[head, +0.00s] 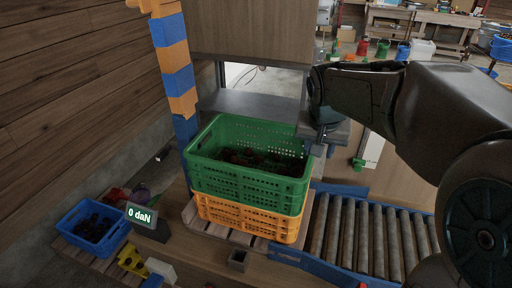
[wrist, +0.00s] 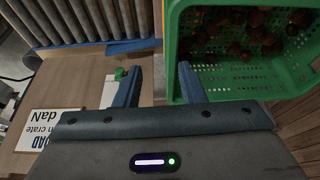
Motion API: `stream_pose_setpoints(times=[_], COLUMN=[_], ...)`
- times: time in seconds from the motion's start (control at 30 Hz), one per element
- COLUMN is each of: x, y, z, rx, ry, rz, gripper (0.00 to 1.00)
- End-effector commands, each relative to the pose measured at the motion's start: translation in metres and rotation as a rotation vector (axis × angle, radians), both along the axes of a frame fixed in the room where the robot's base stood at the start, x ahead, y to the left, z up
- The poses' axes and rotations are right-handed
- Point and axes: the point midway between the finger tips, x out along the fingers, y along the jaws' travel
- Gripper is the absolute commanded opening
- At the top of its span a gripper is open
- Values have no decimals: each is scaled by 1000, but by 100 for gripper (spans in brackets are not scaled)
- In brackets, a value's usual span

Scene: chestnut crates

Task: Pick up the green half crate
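The green half crate (head: 245,184) is stacked on an orange crate (head: 247,217) in the head view, with brown chestnuts inside. My gripper (head: 318,150) is at the green crate's right rim. In the wrist view my gripper (wrist: 159,70) is open, its two blue fingers apart. The green crate (wrist: 172,45) fills the upper right there. Its side wall lies between the fingers, one finger over the outside and one over the inside. I cannot tell whether either finger touches the wall or how deep they reach.
A roller conveyor (head: 368,237) with blue rails runs right of the stack. A blue and orange post (head: 177,70) stands close behind left. A display reading 0 daN (head: 142,214) and a small blue crate (head: 70,240) are at front left. A wooden panel (head: 250,30) hangs behind.

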Motion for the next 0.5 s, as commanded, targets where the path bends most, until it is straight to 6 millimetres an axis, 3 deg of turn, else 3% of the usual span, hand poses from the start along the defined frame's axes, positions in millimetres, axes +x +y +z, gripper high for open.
stream_pose_setpoints(times=[0.1, 0.23, 0.5], x=[27, 40, 58], y=[4, 5, -1], z=[11, 9, -37], rx=[-6, -9, -10], ry=[-18, -29, -24], rz=[-33, -50, -53], gripper=[36, 36, 36])
